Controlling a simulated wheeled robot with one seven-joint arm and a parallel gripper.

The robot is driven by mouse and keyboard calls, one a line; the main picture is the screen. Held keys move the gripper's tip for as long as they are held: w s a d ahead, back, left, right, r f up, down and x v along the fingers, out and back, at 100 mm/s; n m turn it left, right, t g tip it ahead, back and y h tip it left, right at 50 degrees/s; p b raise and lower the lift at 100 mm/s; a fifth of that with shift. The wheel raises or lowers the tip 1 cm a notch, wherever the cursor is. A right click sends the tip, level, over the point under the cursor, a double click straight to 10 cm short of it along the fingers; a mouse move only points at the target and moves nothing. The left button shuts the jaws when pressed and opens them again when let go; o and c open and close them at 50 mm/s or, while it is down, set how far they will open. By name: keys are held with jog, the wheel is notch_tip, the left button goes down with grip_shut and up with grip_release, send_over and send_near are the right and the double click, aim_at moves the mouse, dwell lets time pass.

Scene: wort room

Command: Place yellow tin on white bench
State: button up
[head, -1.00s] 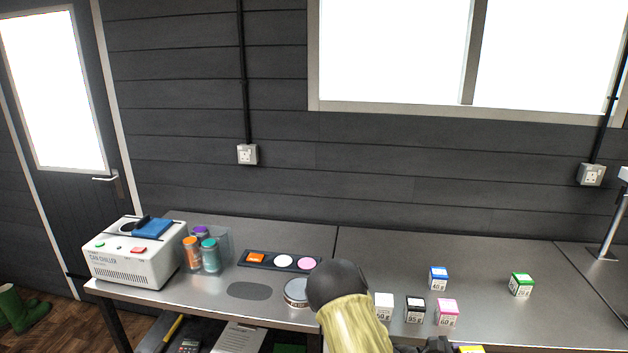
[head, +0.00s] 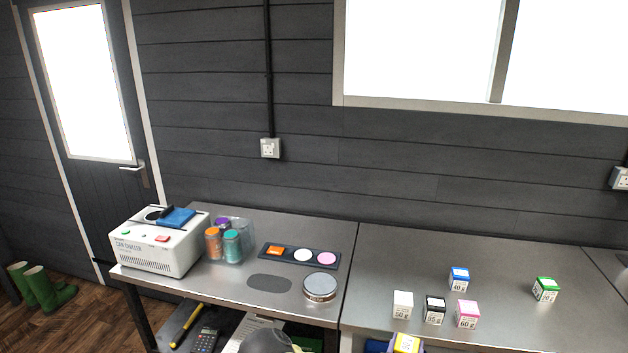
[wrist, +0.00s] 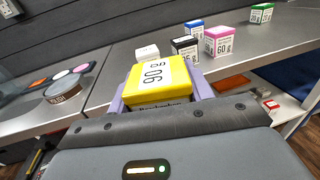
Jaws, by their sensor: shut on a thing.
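In the head view the tin (head: 406,343) shows at the bottom edge, in front of the grey bench's front edge. The gripper (head: 398,348) is mostly cut off there. No clearly white bench is in view; the bench top (head: 400,260) looks grey metal.
White (head: 402,304), black (head: 434,310), pink (head: 467,314), blue (head: 459,279) and green (head: 545,290) tins stand on the bench. A round tin (head: 320,287), jars (head: 232,245) and a can chiller (head: 158,245) are at left. The bench is clear behind the tins.

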jog(key=a+f+n+t+y, duration=0.1)
jog(key=a+f+n+y, duration=0.4)
jog(key=a+f+y, duration=0.1)
jog(key=shift+s+a+t+y, duration=0.35)
jog(key=shift+a+y, duration=0.45)
jog(key=shift+a, duration=0.4)
jog(key=s+f, duration=0.4)
jog(key=f, duration=0.1)
jog(key=shift+s+f, duration=0.25)
jog(key=shift+f, duration=0.05)
